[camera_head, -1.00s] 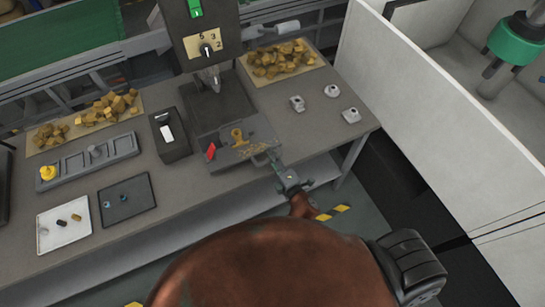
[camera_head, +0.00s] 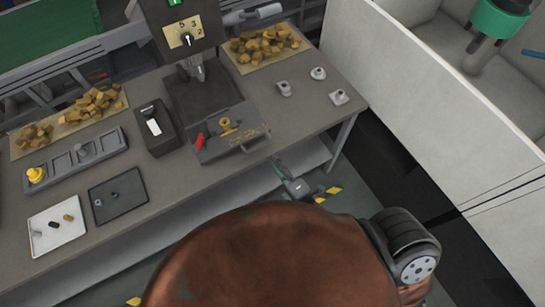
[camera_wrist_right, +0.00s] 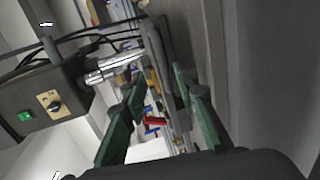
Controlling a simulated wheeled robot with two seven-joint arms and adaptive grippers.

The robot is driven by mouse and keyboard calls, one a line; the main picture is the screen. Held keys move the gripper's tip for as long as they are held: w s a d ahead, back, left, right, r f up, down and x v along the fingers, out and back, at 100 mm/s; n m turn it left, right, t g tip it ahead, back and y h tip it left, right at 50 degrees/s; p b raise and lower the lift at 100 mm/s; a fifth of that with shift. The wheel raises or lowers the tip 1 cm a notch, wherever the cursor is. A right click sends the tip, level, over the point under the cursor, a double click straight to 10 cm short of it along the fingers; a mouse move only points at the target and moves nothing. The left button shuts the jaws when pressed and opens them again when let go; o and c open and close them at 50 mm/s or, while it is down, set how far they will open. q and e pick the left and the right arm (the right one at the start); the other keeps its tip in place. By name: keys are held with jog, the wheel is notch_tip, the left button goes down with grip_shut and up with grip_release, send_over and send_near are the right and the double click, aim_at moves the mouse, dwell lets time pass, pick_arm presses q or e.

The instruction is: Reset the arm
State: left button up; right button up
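My right gripper (camera_head: 289,178) hangs in front of the bench's front edge, below and to the right of the machine's lower plate, clear of it. In the right wrist view my right gripper (camera_wrist_right: 163,115) has its two green fingers spread apart with nothing held between them. The machine (camera_head: 187,33) has a dial and a green switch; its lower plate (camera_head: 240,145) carries a red lever (camera_head: 199,141) and a yellow part (camera_head: 226,124). The red lever also shows beyond the fingers in the wrist view (camera_wrist_right: 155,120). My left gripper is not in view.
The grey bench (camera_head: 225,185) holds piles of yellowish chunks, a grey slotted rack (camera_head: 73,160), a dark tray (camera_head: 118,196), a white tray (camera_head: 57,232) and several small metal parts at right. A white wall panel (camera_head: 420,100) stands on the right. Floor space lies before the bench.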

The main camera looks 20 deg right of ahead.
jog(key=shift+s, duration=0.2)
dwell(0.5)
jog(key=s+d+f+m+g, duration=0.2)
jog(key=s+f+m, duration=0.1)
jog(key=f, duration=1)
jog(key=s+d+f+m+g, duration=0.1)
jog(key=s+f+m+g, duration=0.15)
jog(key=f, duration=0.95)
jog(key=s+d+f+m+g, duration=0.2)
jog(key=s+f+m+g, duration=0.15)
jog(key=f, duration=0.95)
jog(key=s+d+f+m+g, duration=0.3)
jog(key=s+f, duration=0.6)
jog(key=s, duration=0.4)
jog(key=s+d+f+m+g+h, duration=0.1)
jog(key=s+d+f+m+g, duration=0.2)
jog(key=s+f, duration=0.7)
jog(key=s+d+m, duration=0.2)
jog(key=s, duration=0.2)
jog(key=shift+s+d+m+g+h, duration=0.2)
jog(key=shift+m+g+h, duration=0.1)
jog(key=shift+a, duration=0.1)
